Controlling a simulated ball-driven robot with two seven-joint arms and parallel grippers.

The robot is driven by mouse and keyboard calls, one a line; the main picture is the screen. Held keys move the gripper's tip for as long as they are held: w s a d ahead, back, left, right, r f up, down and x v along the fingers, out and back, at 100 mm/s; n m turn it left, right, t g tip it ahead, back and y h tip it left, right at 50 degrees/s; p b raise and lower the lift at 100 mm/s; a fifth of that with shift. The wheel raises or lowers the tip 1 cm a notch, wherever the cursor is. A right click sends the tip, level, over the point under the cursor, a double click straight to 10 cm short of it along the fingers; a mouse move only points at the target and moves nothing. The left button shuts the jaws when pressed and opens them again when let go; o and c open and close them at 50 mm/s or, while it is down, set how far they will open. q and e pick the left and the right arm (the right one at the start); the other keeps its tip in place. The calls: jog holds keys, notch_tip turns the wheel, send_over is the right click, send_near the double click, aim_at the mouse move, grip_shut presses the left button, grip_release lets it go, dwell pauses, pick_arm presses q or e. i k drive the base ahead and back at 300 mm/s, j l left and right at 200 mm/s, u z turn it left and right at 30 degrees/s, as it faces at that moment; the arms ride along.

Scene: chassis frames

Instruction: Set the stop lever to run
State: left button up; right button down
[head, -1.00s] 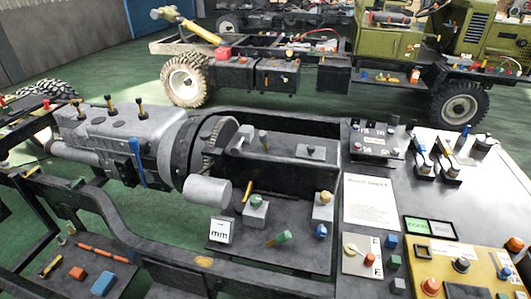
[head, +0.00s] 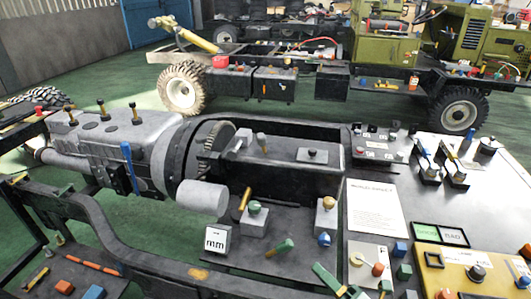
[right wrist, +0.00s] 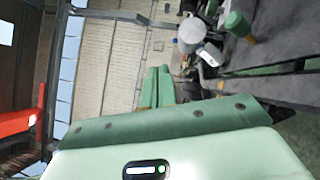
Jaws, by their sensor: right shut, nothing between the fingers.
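A blue lever (head: 130,167) stands nearly upright on the near side of the grey engine block (head: 110,140) in the head view. No label on it can be read, so I cannot tell for sure that it is the stop lever. My right gripper (head: 328,282) shows its green fingers at the bottom of the head view, shut and empty, well to the right of the blue lever. In the right wrist view its fingers (right wrist: 158,88) lie side by side with nothing between them. My left gripper is not in view.
A grey cylinder (head: 202,197) sticks out between the engine and the gripper's side. Several knobs, including a green-topped one (head: 255,208), stand on the deck with a white "mm" card (head: 216,240). A yellow panel (head: 450,285) is at the right.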

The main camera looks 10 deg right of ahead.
aim_at(261, 138)
jog(key=i, duration=0.95)
